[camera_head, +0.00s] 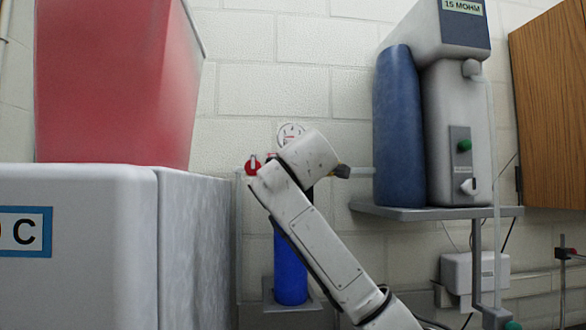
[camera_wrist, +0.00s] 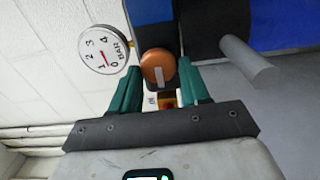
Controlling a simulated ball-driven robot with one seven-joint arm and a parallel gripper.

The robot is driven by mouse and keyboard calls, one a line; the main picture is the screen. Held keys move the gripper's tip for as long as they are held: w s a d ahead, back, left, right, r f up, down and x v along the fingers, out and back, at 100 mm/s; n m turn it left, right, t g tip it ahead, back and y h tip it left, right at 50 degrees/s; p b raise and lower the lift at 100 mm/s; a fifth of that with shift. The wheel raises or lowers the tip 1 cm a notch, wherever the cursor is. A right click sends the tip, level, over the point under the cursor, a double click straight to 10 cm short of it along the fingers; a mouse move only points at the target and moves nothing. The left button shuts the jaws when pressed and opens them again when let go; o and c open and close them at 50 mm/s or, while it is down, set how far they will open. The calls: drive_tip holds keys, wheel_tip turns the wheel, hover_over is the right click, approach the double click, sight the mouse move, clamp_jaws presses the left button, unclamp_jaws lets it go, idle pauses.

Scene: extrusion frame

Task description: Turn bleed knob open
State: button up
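In the wrist view, an orange round knob (camera_wrist: 150,64) with a pale grey bar across its face shows between my gripper's fingertips (camera_wrist: 158,70). I take it for the bleed knob. My gripper is open, with a green finger on each side and a small gap showing beside the knob. I cannot tell how deep the fingers reach around it. In the head view my arm hides the gripper and the orange knob. A pressure gauge (camera_wrist: 103,49) marked BAR sits left of the knob, its red needle near zero. It also shows in the head view (camera_head: 290,132).
In the head view, a blue filter housing (camera_head: 290,268) hangs behind my arm, and a red knob (camera_head: 253,165) shows left of it. A red bin (camera_head: 115,85) on a grey cabinet (camera_head: 100,240) stands left. A shelf (camera_head: 440,212) carries a water unit (camera_head: 455,110) at right.

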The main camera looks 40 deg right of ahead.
drive_tip(key=shift+o, duration=0.8)
drive_tip(key=shift+a, duration=0.1)
drive_tip(key=shift+o, duration=0.8)
drive_tip(key=b+v, duration=0.4)
drive_tip(key=v, duration=0.6)
drive_tip(key=shift+s, duration=0.35)
drive_tip(key=shift+a, duration=0.15)
